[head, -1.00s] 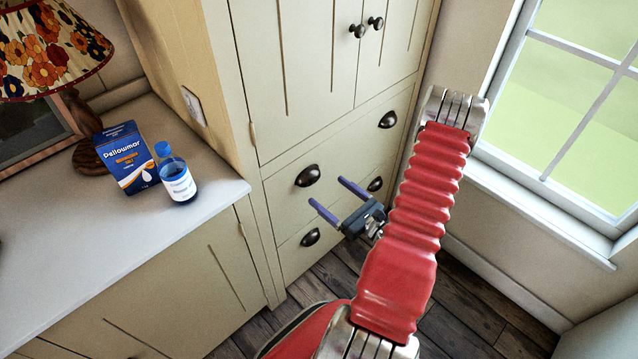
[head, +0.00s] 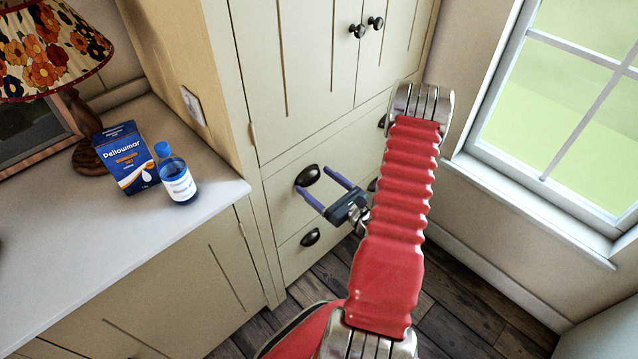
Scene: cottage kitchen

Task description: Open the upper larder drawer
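The cream larder stands in the middle of the head view. Its upper drawer (head: 340,142) is shut and has dark cup pulls. The fingertips appear close to either side of this pull. I cannot tell whether they touch it.
A lower drawer with a dark pull (head: 310,237) is below. Larder doors with round knobs (head: 366,27) are above. A counter (head: 70,250) at left bears a blue box (head: 125,158), a bottle (head: 176,175) and a lamp (head: 50,50). A window (head: 570,110) is at right.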

